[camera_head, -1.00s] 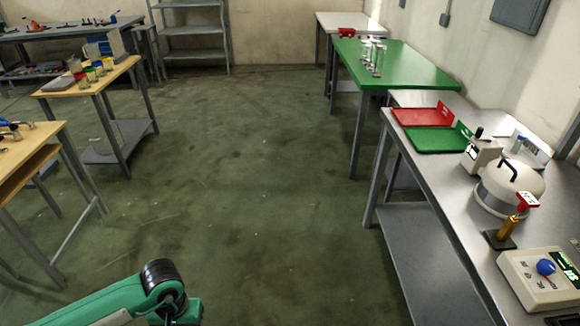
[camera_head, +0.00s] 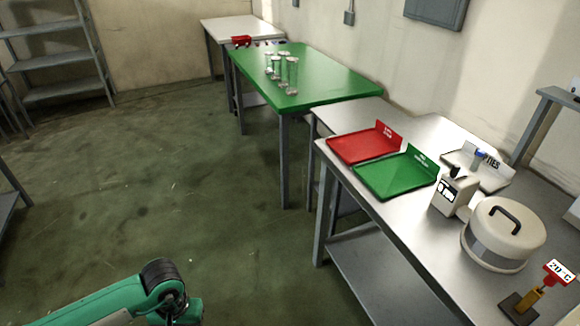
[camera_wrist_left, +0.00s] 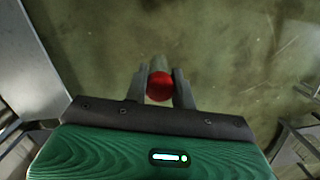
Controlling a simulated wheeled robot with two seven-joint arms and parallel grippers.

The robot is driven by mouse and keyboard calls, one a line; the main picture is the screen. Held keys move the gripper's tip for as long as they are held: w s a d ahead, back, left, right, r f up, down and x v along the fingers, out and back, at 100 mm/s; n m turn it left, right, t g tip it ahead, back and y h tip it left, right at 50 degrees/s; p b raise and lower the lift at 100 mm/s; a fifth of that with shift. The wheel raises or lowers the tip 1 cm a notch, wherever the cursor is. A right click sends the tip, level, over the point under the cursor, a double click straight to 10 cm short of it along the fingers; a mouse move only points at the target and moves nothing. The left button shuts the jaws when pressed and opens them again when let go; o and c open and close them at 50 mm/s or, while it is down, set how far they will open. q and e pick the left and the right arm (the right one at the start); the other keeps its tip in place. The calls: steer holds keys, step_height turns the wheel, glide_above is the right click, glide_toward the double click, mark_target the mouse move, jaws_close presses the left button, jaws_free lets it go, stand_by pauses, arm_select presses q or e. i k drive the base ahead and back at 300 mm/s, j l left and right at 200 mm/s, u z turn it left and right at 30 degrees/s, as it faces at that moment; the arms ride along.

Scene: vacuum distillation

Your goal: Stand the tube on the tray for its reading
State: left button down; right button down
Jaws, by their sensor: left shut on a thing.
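In the head view only my green left arm shows at the bottom left, away from the bench. A red tray (camera_head: 352,148) and a green tray (camera_head: 392,178) lie side by side on the steel bench and look empty. A white tray (camera_head: 492,180) behind them holds a small blue-topped item (camera_head: 480,155). My right gripper is out of view.
The steel bench (camera_head: 385,215) also carries a white instrument with a display (camera_head: 453,194), a lidded round vessel (camera_head: 503,236) and a stand with a "20 °C" sign (camera_head: 559,271). Several clear cylinders (camera_head: 292,78) stand on the green table (camera_head: 335,82). The floor on the left is open.

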mark_target(394, 175)
steer(key=i+j+z, duration=0.15)
steer(key=z, duration=0.25)
steer(key=i+j+z, duration=0.5)
steer(key=z, duration=0.3)
steer(key=i+j+z, duration=0.1)
steer(key=j+z, duration=0.3)
